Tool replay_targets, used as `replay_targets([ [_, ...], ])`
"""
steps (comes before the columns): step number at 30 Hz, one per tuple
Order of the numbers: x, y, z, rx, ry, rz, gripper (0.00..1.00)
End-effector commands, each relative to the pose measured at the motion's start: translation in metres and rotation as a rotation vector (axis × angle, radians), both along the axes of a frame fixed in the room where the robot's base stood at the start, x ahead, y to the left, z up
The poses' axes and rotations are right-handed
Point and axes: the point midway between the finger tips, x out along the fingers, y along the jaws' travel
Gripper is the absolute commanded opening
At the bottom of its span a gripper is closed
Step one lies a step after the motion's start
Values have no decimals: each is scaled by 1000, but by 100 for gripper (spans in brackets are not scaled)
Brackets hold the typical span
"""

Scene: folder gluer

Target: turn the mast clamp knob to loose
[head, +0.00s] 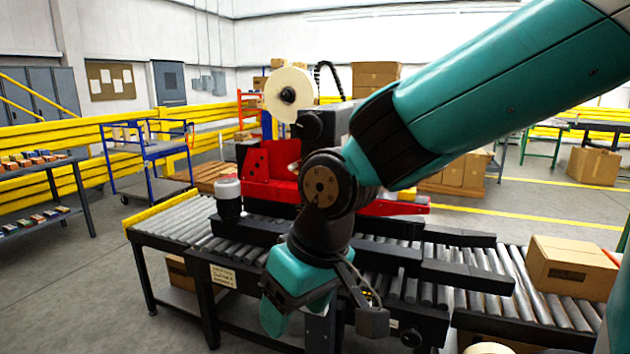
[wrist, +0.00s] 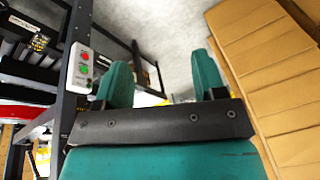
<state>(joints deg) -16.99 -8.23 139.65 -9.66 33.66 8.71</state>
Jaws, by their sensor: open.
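I cannot make out the mast clamp knob with certainty in either view. A small dark round part (head: 411,338) shows low on the conveyor's front side, but I cannot tell whether it is that knob. In the wrist view my gripper (wrist: 162,75) is open, with its two teal fingers apart and nothing between them. In the head view my arm reaches down over the conveyor's near side and covers part of the machine. The fingertips cannot be made out clearly there.
A roller conveyor (head: 180,220) carries a red machine (head: 270,170) with a label roll (head: 290,95). A carton (head: 572,268) sits on the right rollers. In the wrist view a button box (wrist: 83,68) is left of my fingers and stacked cardboard (wrist: 275,85) is on the right.

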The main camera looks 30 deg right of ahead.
Motion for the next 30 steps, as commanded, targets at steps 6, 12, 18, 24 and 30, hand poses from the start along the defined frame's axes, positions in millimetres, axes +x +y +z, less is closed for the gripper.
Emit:
replay_targets([
  [6,159,-77,-34,-257,-349,-643,64],
  [12,240,-130,-18,-452,-833,-996,64],
  [18,262,-136,6,-543,-1188,-1086,64],
  [24,268,-139,17,-565,-1296,-1095,64],
  [30,288,-167,20,-569,-1294,-1098,64],
])
